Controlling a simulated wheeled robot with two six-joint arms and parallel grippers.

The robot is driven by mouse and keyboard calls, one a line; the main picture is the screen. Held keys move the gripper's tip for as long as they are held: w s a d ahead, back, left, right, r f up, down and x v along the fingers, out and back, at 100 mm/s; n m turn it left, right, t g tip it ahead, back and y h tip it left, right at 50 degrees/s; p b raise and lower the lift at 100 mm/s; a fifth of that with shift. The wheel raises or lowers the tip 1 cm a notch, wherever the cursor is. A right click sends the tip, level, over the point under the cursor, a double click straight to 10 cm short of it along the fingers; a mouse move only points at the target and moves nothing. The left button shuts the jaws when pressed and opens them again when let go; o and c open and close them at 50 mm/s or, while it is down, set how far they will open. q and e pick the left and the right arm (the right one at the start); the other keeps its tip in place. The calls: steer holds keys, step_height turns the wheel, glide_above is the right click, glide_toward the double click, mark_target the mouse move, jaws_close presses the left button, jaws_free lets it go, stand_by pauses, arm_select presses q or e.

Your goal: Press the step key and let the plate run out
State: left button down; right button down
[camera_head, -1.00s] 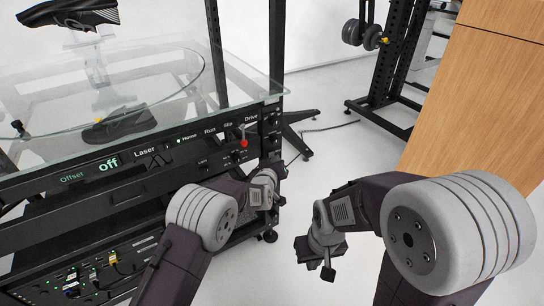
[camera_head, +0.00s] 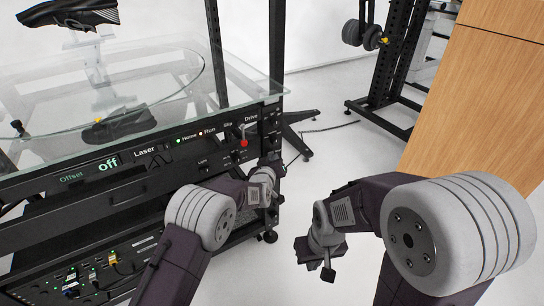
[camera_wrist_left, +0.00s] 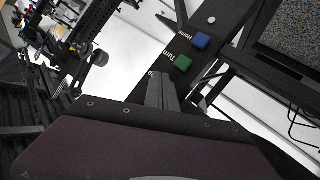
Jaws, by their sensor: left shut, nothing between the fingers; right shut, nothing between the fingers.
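The round clear plate (camera_head: 170,95) of the turntable carries a dark shoe (camera_head: 118,125), with another shoe (camera_head: 68,12) raised on a stand above. My left gripper (camera_head: 272,163) is at the panel's right end, shut and empty. In the left wrist view, its fingers (camera_wrist_left: 160,88) lie beside a green key (camera_wrist_left: 183,63) marked Turn and a blue key (camera_wrist_left: 201,40). I cannot see the step key. My right gripper (camera_head: 328,272) is shut and empty.
A red-knobbed lever (camera_head: 243,142) stands by the Drive label, close to my left gripper. A wooden cabinet (camera_head: 480,95) is at the right, a black weight rack (camera_head: 385,70) behind. The floor between is open. Cabled equipment (camera_head: 95,275) sits below the panel.

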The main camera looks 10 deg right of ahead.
stand_by(0.3)
arm_select(q)
steer(key=shift+s+d, duration=0.3)
steer(key=shift+s, duration=0.5)
steer(key=s, duration=0.1)
steer(key=s+d+p, duration=0.1)
steer(key=s, duration=0.2)
steer(key=shift+s+d+p, duration=0.3)
steer(key=shift+s+d, duration=0.05)
stand_by(3.1)
